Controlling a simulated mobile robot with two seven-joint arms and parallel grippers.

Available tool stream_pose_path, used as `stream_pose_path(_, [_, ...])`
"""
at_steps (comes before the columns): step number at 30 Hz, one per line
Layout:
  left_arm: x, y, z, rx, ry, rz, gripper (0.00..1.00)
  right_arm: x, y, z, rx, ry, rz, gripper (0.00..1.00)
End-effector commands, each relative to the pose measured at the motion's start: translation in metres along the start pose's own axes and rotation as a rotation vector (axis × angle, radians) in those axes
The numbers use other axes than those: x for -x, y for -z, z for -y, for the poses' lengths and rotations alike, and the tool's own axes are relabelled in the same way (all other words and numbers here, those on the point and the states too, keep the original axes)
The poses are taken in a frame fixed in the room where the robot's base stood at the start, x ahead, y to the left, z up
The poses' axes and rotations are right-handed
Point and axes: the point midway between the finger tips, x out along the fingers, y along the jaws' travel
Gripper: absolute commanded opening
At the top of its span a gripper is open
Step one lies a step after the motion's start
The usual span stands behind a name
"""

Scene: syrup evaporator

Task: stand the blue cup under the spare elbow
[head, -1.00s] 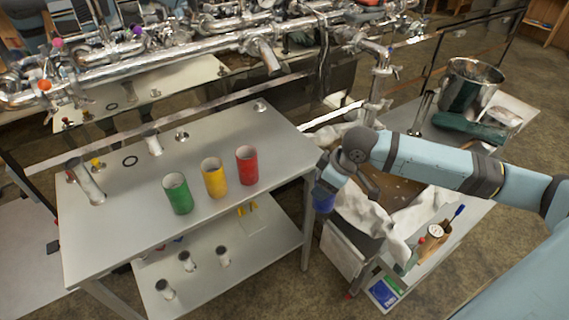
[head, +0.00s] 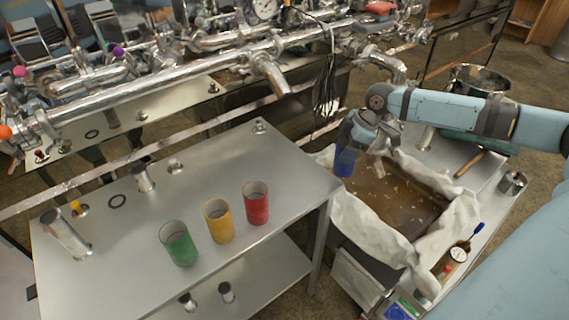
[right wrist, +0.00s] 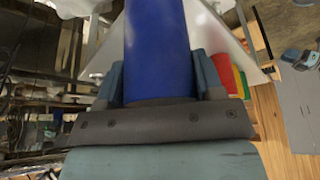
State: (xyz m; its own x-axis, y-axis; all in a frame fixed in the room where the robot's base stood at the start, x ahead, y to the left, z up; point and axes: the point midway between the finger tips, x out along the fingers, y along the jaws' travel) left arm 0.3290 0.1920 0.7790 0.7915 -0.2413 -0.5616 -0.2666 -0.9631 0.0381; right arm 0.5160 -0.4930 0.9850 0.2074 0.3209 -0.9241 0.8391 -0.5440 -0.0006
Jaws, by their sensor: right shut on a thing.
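The blue cup (head: 345,161) is held by my right gripper (head: 356,143), between the steel table and the cloth-lined tank. The cup fills the top middle of the right wrist view (right wrist: 158,50), with a finger on each side of it. A short bent pipe end (head: 271,76) points down from the long steel pipe, up and left of the cup. Another bent pipe (head: 385,62) is behind my right arm. I cannot tell for sure which is the spare elbow. The cup is not under the left bent end. My left gripper is not in view.
Green (head: 178,243), yellow (head: 218,221) and red (head: 256,204) cups stand on the steel table (head: 120,255). Small metal fittings (head: 66,233) are on its left part. The table's back right is mostly clear. A cloth-lined tank (head: 355,228) of brown liquid stands right of it.

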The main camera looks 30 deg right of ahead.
Motion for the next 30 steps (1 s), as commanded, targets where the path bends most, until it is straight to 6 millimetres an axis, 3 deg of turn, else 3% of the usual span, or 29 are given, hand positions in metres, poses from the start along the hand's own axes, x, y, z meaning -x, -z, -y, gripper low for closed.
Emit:
stream_pose_path(3, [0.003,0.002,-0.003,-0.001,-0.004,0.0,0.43,-0.011,0.035,0.0,0.005,0.001,-0.008,0.34])
stream_pose_path(15, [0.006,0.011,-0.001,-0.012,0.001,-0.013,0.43,-0.05,0.127,0.001,0.002,0.002,-0.003,0.34])
stream_pose_path(21, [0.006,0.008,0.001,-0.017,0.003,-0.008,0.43,-0.059,0.143,0.0,0.0,0.0,0.0,0.34])
stream_pose_path(30, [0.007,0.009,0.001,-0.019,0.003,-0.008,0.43,-0.089,0.131,0.001,-0.001,0.001,0.001,0.34])
